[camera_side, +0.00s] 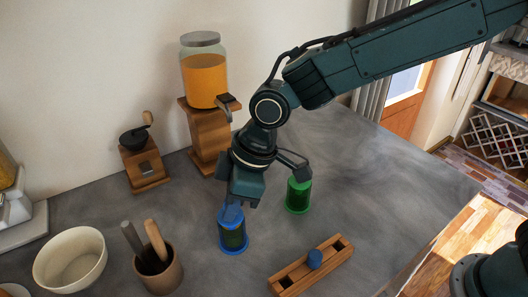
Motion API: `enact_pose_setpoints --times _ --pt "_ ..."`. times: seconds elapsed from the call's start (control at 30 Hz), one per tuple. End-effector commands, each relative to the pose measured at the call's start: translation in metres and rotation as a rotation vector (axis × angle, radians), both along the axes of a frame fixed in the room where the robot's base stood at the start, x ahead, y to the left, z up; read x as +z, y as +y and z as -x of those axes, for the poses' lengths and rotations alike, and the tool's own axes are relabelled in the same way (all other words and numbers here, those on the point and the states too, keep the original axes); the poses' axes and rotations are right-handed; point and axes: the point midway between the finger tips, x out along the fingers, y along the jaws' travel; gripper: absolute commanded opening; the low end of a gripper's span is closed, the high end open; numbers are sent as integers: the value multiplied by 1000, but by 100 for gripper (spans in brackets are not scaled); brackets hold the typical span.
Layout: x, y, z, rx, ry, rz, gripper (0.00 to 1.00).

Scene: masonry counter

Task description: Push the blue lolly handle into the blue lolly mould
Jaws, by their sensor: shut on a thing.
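The blue lolly mould (232,239) stands upright on the grey counter, a see-through cup with a blue base rim and dark contents. My gripper (235,203) is directly above it, pointing down, and is shut on the blue lolly handle (231,214). The handle is at the mould's mouth. How far it sits inside, and whether it is fully seated, I cannot tell. The jaws partly hide the handle's top.
A green mould (298,196) stands behind right. A wooden rack (290,276) with a blue rounded piece (315,258) lies front right. A wooden utensil pot (160,274) and cream bowl (70,260) stand left. A juice dispenser (204,78) and grinder (143,162) stand behind.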

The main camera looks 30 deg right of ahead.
Motion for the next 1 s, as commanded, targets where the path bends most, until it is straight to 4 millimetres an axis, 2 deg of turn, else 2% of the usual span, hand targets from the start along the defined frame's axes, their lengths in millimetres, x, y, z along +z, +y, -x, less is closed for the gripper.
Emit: enact_pose_setpoints --times 0.53,0.57,0.67,1.0 --pt "-10 0 0 0 0 1 0" --pt "-10 0 0 0 0 1 22" --pt "-10 0 0 0 0 0 41" --pt "-9 0 0 0 0 0 43"
